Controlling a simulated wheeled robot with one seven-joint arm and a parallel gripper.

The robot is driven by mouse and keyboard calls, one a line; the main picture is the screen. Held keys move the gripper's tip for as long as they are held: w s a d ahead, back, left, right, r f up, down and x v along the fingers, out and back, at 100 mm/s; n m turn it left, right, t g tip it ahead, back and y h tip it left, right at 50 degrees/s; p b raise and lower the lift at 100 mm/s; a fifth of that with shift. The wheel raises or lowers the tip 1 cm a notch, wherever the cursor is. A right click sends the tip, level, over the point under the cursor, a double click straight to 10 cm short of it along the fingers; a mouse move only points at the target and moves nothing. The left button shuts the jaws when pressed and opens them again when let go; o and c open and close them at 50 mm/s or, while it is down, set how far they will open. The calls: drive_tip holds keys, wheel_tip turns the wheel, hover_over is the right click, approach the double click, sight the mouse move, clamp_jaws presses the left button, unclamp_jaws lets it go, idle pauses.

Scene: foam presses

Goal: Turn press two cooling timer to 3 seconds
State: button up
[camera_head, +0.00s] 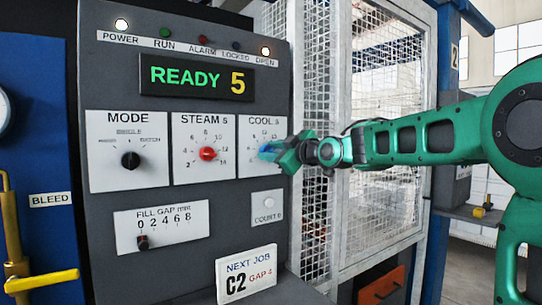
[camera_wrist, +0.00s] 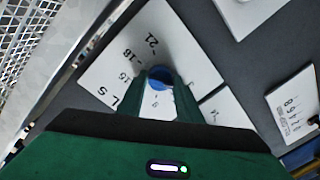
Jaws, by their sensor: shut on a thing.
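The cooling timer is a white dial plate marked COOL s (camera_head: 264,122), at the right of the grey control panel (camera_head: 225,205). Its blue knob (camera_head: 265,149) shows just past my fingertips. My gripper (camera_head: 277,154) comes in from the right and is shut on this knob. In the wrist view the blue knob (camera_wrist: 158,77) sits between the two green fingers of my gripper (camera_wrist: 161,88). The dial plate (camera_wrist: 125,60) appears turned there, with some numbers visible. My fingers hide part of the dial, and I cannot read the knob's setting.
The display (camera_head: 197,79) reads READY 5. The MODE knob (camera_head: 130,160), red STEAM s knob (camera_head: 207,154) and FILL GAP slider (camera_head: 142,242) are left of the timer. A COUNT 0 plate (camera_head: 267,207) lies below. A mesh guard (camera_head: 318,130) stands close on the right.

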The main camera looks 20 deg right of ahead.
drive_tip(key=shift+d+r, duration=0.1)
drive_tip(key=shift+d, duration=0.15)
drive_tip(key=o, duration=1)
drive_tip(key=shift+w, duration=0.1)
drive_tip(key=shift+a, duration=0.1)
drive_tip(key=v, duration=1)
drive_tip(key=shift+s, duration=0.35)
drive_tip(key=shift+f, duration=0.25)
